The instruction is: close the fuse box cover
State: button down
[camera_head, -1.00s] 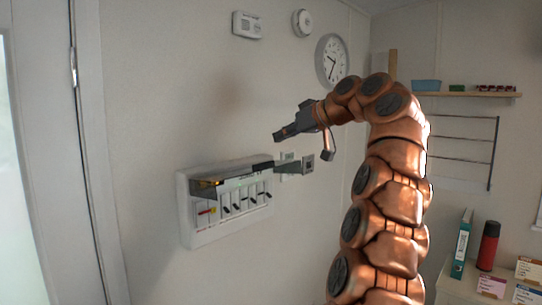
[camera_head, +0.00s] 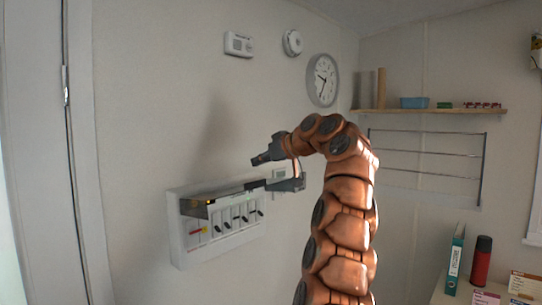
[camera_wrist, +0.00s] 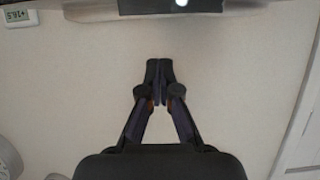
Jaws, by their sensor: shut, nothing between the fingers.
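The white fuse box (camera_head: 190,258) is on the wall left of my arm. A row of switches shows in its open front. Its dark see-through cover (camera_head: 222,194) is raised and sticks out from the top edge. My gripper (camera_head: 256,160) is shut and empty, a little above the cover's right part; I cannot tell the exact gap. In the wrist view my gripper (camera_wrist: 159,68) has its fingertips together against the pale wall. A dark strip with a bright spot, likely part of the cover (camera_wrist: 150,6), shows at the top edge.
A thermostat (camera_head: 239,44), an alarm (camera_head: 293,42) and a clock (camera_head: 322,80) hang higher. A shelf (camera_head: 430,111) and wire rack (camera_head: 428,153) are at right.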

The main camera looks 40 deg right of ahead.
jog(key=shift+s+d+f+b, duration=0.1)
jog(key=shift+s+f+b, duration=0.15)
jog(key=shift+f+b, duration=0.5)
jog(key=shift+s+d+f+b, duration=0.1)
jog(key=shift+s+f+b, duration=0.2)
jog(key=shift+f, duration=0.8)
jog(key=shift+a+f, duration=0.1)
